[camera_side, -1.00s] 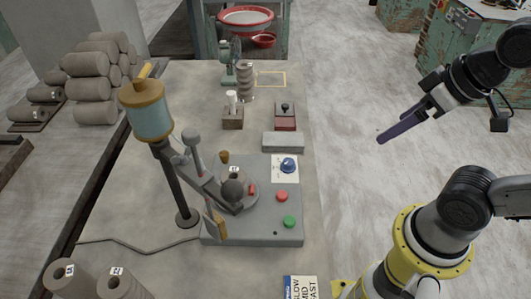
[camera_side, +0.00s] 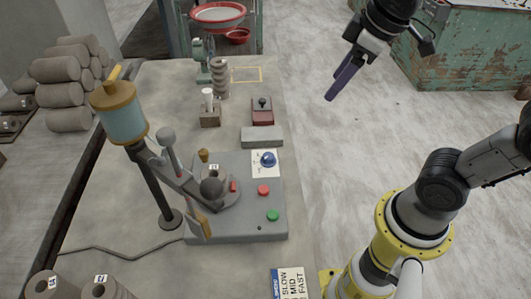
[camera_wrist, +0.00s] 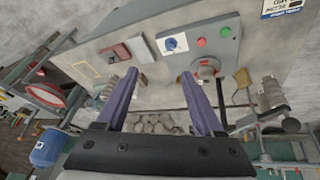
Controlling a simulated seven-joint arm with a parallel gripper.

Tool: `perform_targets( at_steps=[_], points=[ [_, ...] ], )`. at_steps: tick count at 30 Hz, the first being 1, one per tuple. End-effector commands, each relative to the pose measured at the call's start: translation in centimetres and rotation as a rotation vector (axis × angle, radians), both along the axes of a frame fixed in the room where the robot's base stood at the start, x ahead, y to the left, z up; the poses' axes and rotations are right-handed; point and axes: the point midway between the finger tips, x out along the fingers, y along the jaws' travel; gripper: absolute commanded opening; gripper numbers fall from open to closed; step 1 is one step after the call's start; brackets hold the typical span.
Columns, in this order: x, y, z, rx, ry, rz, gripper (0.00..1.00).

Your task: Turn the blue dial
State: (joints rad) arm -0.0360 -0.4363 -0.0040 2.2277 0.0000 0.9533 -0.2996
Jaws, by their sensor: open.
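The blue dial (camera_side: 268,159) sits on a white plate at the upper right of the grey machine base (camera_side: 240,238). In the wrist view the dial (camera_wrist: 171,44) shows beyond my fingers, on its white plate. My gripper (camera_side: 330,97) is in the air to the right of the table and beyond the dial in the side view, apart from it. In the wrist view the two purple fingers of my gripper (camera_wrist: 158,78) are spread with nothing between them.
A red button (camera_side: 264,190) and a green button (camera_side: 273,215) are near the dial. A grey block (camera_side: 262,136) and a red box with a black knob (camera_side: 262,112) stand behind it. A lamp-like blue canister (camera_side: 124,120) rises at left. A speed card (camera_side: 289,283) lies in front.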

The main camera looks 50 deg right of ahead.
Motion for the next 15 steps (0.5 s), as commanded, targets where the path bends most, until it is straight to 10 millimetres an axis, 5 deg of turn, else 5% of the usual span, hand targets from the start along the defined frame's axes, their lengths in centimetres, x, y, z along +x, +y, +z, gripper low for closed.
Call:
perform_targets(
  at_steps=[9,15],
  points=[
    [9.3,2.4,-4.1,-0.051,0.206,0.183,0.69],
    [12.6,3.9,-8.6,-0.06,0.322,0.231,0.69]
  ],
)
